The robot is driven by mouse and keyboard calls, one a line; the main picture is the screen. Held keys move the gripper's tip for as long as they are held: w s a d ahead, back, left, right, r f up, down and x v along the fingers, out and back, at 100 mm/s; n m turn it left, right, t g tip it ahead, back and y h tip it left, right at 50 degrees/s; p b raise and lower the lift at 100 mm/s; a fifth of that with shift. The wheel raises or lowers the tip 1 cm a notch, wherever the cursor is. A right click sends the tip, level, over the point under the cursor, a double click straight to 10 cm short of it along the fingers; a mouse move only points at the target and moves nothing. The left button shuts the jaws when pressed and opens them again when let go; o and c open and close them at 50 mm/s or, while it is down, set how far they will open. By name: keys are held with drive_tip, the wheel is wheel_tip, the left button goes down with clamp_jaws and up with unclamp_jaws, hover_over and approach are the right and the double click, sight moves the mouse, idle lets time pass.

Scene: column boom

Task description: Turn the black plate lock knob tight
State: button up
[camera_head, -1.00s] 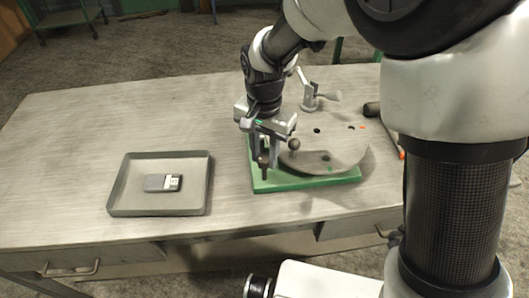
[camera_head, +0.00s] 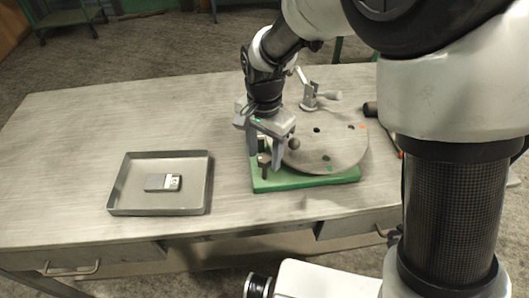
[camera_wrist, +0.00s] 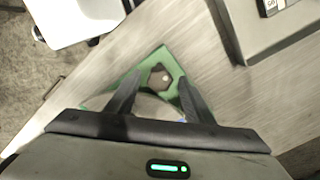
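The black plate lock knob (camera_head: 264,171) stands at the front left corner of the green base (camera_head: 300,183), beside the round grey plate (camera_head: 338,152). In the wrist view the dark knob (camera_wrist: 160,77) shows a lobed outline with a pale centre, over the green base (camera_wrist: 151,60). My gripper (camera_head: 265,161) points down over that corner. Its two fingers are spread apart, one on each side of the knob in the wrist view (camera_wrist: 158,80), with gaps visible on both sides. I cannot tell the exact height of the fingertips against the knob.
A dark ball (camera_head: 294,144) sits on the plate close to my gripper. A grey clamp lever (camera_head: 322,96) stands behind the plate, and a dark-handled tool (camera_head: 371,109) lies at its right. A grey tray (camera_head: 118,193) holding a small device (camera_head: 163,182) is at left.

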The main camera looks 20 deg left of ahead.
wheel_tip(320, 180, up, 17)
drive_tip(key=p, duration=0.1)
drive_tip(key=shift+r+p, duration=0.2)
drive_tip(key=shift+p, duration=0.2)
idle(0.4)
drive_tip(key=s+d+r+n+t+p, duration=0.1)
drive_tip(key=d+r+p, duration=0.1)
drive_tip(key=d+r, duration=0.35)
drive_tip(key=s+d+r+n+t+p, duration=0.1)
drive_tip(key=d+r, duration=0.2)
drive_tip(key=d, duration=0.5)
drive_tip(key=s+d+r+n+t+p, duration=0.1)
drive_tip(key=s+d+n+t+p, duration=0.1)
drive_tip(key=s+d, duration=0.7)
drive_tip(key=d+t+p, duration=0.1)
drive_tip(key=d, duration=0.3)
drive_tip(key=shift+s+r+n+t, duration=0.15)
drive_tip(key=shift+s+n+t, duration=0.1)
drive_tip(key=shift+n+t, duration=0.05)
drive_tip(key=shift+d, duration=0.1)
